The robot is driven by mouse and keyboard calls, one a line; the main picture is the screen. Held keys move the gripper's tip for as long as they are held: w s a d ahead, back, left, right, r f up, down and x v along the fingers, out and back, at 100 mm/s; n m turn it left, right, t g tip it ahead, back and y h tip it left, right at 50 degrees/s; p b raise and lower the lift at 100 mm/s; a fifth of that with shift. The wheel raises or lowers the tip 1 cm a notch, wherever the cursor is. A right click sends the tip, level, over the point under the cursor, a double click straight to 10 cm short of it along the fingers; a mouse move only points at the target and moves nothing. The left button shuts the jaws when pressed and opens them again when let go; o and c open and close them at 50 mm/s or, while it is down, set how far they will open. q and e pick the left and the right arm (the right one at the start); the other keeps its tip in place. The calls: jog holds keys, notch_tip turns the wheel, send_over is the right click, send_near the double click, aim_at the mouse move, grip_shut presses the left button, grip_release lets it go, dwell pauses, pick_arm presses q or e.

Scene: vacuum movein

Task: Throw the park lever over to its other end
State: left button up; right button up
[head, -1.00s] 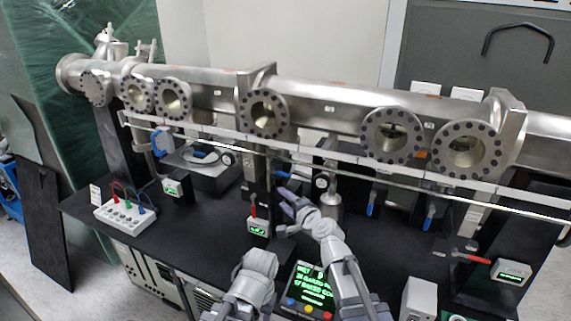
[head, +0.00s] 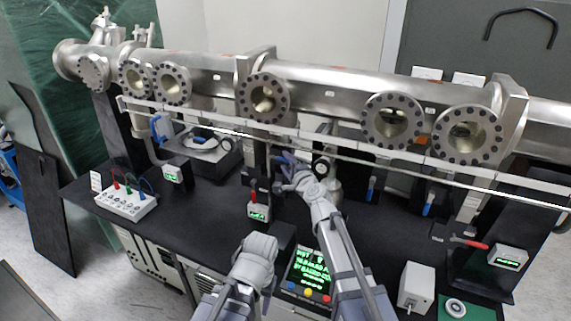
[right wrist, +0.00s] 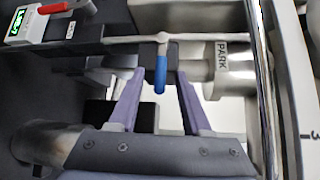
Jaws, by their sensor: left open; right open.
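The park lever (right wrist: 161,72) shows in the right wrist view as a blue handle hanging from a pale metal shaft. The shaft runs toward a metal cylinder (right wrist: 218,70) labelled PARK. My right gripper (right wrist: 160,76) is open, with its purple fingers on either side of the blue handle and gaps visible at both sides. In the head view my right gripper (head: 284,161) reaches under the long rail, and it hides most of the lever. My left gripper (head: 257,246) is lower, above the bench front, its fingers hardly visible; it is open.
A steel beam pipe (head: 330,94) with round ports and a long rail (head: 330,147) run above the bench. A red-handled lever (head: 253,196) with a small display (head: 259,211) stands left of my right gripper. A lit screen (head: 310,268) lies between my arms.

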jog(key=shift+w+a, duration=0.2)
jog(key=shift+w, duration=0.2)
grip_shut()
jog(key=shift+f, duration=0.1)
dwell(1.1)
